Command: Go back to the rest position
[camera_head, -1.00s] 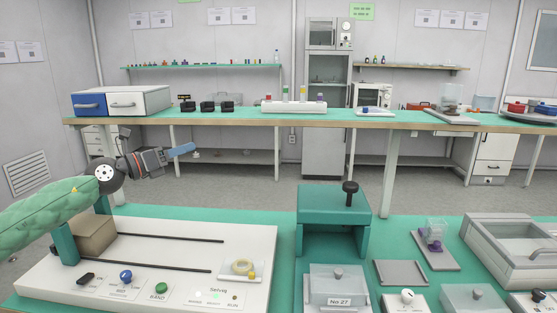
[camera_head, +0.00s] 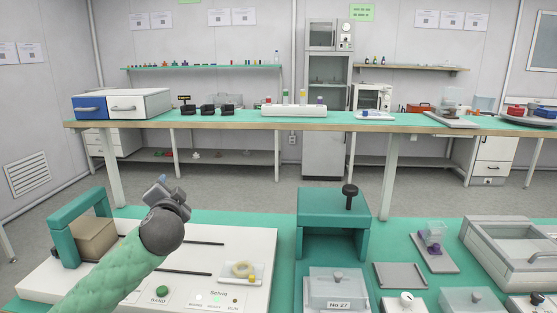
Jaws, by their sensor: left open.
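My left arm comes in from the lower left in the head view, with its green sleeve over the white panel board. The left gripper (camera_head: 171,188) is at the arm's end, above the board's back edge, pointing away from the camera. It is foreshortened and partly hidden behind the dark wrist joint. It is open, and nothing shows in it. My right gripper is out of the picture.
A teal arch (camera_head: 62,235) stands over a brown box (camera_head: 97,240). A teal stand (camera_head: 330,215) is to the right.

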